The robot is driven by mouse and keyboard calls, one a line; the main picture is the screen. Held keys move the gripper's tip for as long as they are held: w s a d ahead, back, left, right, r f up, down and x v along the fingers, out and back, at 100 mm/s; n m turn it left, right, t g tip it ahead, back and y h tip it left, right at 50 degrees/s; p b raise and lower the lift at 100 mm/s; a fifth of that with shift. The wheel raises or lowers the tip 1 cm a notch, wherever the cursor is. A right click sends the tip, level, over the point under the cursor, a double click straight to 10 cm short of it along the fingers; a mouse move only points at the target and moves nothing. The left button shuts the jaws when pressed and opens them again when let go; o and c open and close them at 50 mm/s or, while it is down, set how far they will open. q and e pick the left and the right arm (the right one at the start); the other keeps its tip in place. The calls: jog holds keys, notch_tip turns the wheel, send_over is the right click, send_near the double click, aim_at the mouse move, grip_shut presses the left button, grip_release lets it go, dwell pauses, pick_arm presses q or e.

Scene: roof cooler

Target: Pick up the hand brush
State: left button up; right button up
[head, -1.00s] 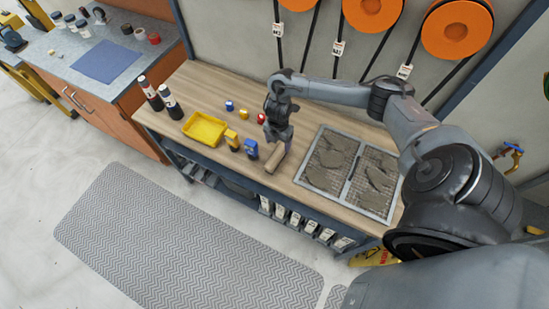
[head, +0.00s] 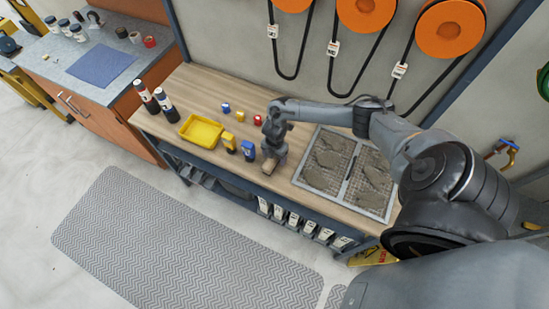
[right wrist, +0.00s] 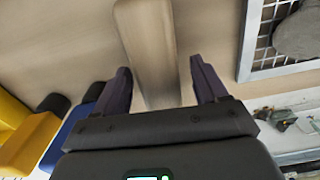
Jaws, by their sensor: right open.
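The hand brush (head: 269,167) lies on the wooden workbench (head: 235,181), left of the grey grid panels. Only a short tan piece of it shows in the head view, the rest hidden under my right gripper (head: 273,156). In the right wrist view the brush (right wrist: 150,45) is a long, pale brown wooden shape running between the two spread fingers. My right gripper is open, with one finger on each side of the brush. I cannot tell whether either finger touches it. My left gripper is not in view.
Blue (head: 248,150) and yellow (head: 229,142) containers stand just left of the gripper. A yellow tray (head: 185,140) and dark bottles (head: 166,104) are farther left. The grid panels (head: 358,203) lie close on the right. Orange reels (head: 450,30) hang above.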

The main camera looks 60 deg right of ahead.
jog(key=shift+f, duration=0.2)
jog(key=shift+c, duration=0.4)
jog(key=c, duration=1.1)
jog(key=shift+o, duration=0.2)
jog(key=shift+r, duration=0.1)
